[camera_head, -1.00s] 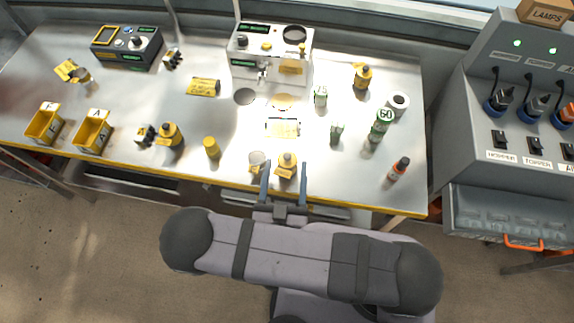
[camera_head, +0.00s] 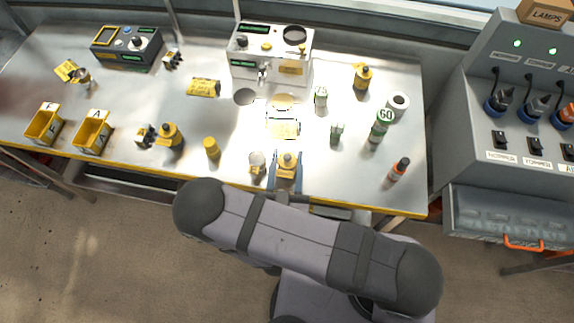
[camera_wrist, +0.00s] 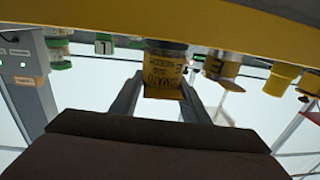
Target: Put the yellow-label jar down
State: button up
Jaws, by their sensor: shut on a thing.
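The yellow-label jar (camera_head: 288,163) is near the front edge of the bench, upright in the head view. My gripper (camera_head: 286,172) has one finger on each side of it and is shut on it. In the wrist view, the jar (camera_wrist: 165,72) shows its printed yellow label between my fingers (camera_wrist: 162,95). That view is turned over, with the bench edge at the top. I cannot tell whether the jar's base touches the bench or is just above it.
A clear-topped jar (camera_head: 257,164) stands close to the left of my gripper, and a yellow cup (camera_head: 211,148) farther left. A small green-label bottle (camera_head: 337,132) and an orange-capped bottle (camera_head: 399,169) stand to the right. A yellow-framed card (camera_head: 283,127) lies behind.

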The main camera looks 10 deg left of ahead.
jog(key=shift+r, duration=0.1)
notch_tip(320, 180, up, 10)
jog(key=p, duration=0.8)
jog(key=shift+w+a, duration=0.1)
jog(key=shift+w, duration=0.2)
jog(key=w+d+m+h+b, duration=0.1)
jog(key=w+d+m+h, duration=0.15)
jog(key=w, duration=0.65)
jog(key=s+d+m+g+h, duration=0.2)
jog(key=d+m+h, duration=0.2)
jog(key=d, duration=1.5)
jog(key=h, duration=0.3)
jog(key=shift+d, duration=0.4)
jog(key=shift+w+a, duration=0.1)
